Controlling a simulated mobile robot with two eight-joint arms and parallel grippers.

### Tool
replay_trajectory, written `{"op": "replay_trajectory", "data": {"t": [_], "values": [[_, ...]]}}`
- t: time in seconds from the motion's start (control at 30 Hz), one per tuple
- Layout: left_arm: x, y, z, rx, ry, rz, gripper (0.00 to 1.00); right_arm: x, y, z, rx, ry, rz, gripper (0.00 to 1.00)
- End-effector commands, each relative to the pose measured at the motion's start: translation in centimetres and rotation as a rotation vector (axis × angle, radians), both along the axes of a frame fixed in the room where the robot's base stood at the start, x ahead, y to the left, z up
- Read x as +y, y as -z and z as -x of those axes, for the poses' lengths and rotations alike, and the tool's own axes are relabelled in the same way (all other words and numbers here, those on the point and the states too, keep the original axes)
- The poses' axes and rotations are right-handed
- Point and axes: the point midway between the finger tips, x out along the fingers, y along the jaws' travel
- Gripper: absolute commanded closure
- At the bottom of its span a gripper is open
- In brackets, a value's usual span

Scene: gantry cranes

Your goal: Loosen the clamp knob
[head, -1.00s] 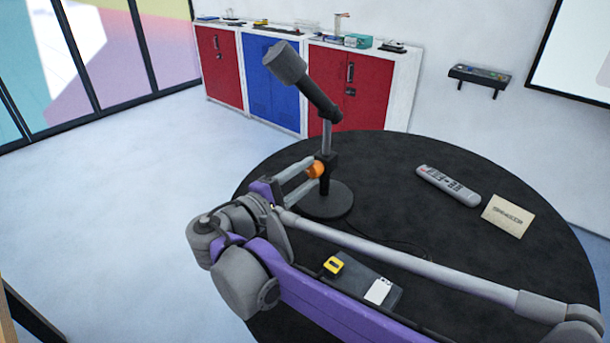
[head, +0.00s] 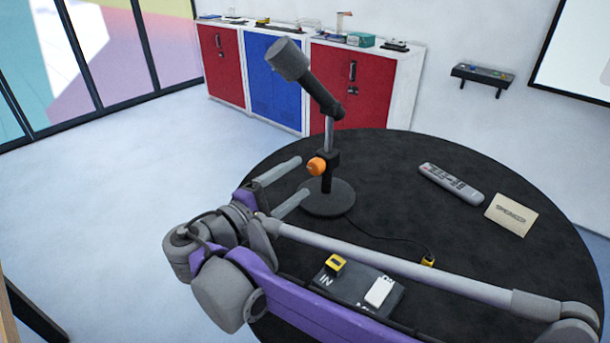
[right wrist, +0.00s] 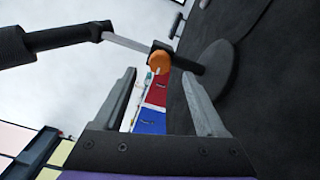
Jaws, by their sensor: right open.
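The clamp knob (head: 317,166) is orange and sits on the black clamp of a microscope-like stand (head: 328,197) with a round base on the black table. The stand carries a tilted grey-and-black head (head: 305,78) on a thin post. My right gripper (head: 298,179) is open and empty, its two grey fingers pointing toward the stand, a short way to the left of the knob and apart from it. In the right wrist view the knob (right wrist: 159,62) shows beyond and between the open fingertips (right wrist: 165,82). My left gripper is not in view.
On the round table (head: 420,165) lie a grey remote (head: 451,183), a card (head: 511,214) and a dark panel (head: 350,290) with a yellow block (head: 335,264) and a white piece (head: 379,291). A cable runs from the stand. Red and blue cabinets (head: 273,82) stand behind.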

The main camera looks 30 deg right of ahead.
Motion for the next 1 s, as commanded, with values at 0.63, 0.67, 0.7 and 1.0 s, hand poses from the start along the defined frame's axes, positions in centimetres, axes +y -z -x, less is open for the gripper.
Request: {"op": "replay_trajectory", "data": {"t": [0.63,0.67,0.7,1.0], "values": [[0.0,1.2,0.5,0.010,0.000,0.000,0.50,6.4,0.0,2.7,0.000,0.000,0.000,0.27],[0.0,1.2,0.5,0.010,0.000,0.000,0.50,6.4,0.0,2.7,0.000,0.000,0.000,0.27],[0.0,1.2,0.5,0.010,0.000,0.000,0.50,6.3,0.0,2.7,0.000,0.000,0.000,0.27],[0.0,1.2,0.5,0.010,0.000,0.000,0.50,6.3,0.1,2.7,0.000,0.000,0.000,0.27]]}}
